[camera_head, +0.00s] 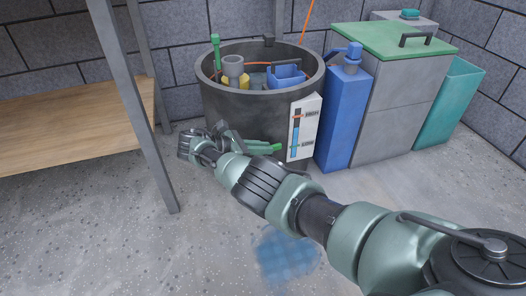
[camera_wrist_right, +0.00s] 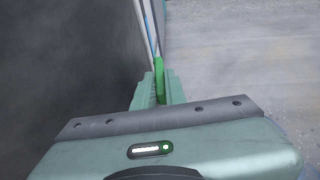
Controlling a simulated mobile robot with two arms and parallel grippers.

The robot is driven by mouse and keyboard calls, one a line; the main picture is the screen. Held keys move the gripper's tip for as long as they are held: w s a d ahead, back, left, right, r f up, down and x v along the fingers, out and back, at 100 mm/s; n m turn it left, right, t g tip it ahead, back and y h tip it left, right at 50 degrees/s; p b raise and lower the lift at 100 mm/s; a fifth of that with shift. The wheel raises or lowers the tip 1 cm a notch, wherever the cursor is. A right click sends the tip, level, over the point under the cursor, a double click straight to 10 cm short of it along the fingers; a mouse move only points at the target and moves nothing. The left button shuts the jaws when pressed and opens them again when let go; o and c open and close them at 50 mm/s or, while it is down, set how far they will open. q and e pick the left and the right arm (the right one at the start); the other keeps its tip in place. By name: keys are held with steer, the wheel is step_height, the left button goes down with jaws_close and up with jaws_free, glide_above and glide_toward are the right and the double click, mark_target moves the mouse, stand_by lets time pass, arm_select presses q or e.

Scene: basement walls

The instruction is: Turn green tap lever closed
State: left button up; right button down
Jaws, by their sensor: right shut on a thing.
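The green tap lever (camera_wrist_right: 159,77) is between the fingers of my right gripper (camera_wrist_right: 157,90) in the right wrist view. The fingers are closed on it, and only its upper part shows. In the head view my right gripper (camera_head: 262,147) is low at the front of the dark round tub (camera_head: 240,112), just left of the white gauge panel. Green shows at its fingertips there, but lever and fingers are hard to tell apart. The tap body is hidden. My left gripper is not in view.
The white gauge panel (camera_head: 304,128) with a blue column is on the tub's front. A blue container (camera_head: 343,115) and a grey cabinet with a green lid (camera_head: 408,40) stand to the right. A wooden shelf (camera_head: 70,125) with metal legs is at left. The floor in front is open.

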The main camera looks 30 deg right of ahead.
steer(key=shift+d, duration=0.1)
steer(key=c, duration=1.5)
jaws_free()
steer(key=shift+o, duration=0.2)
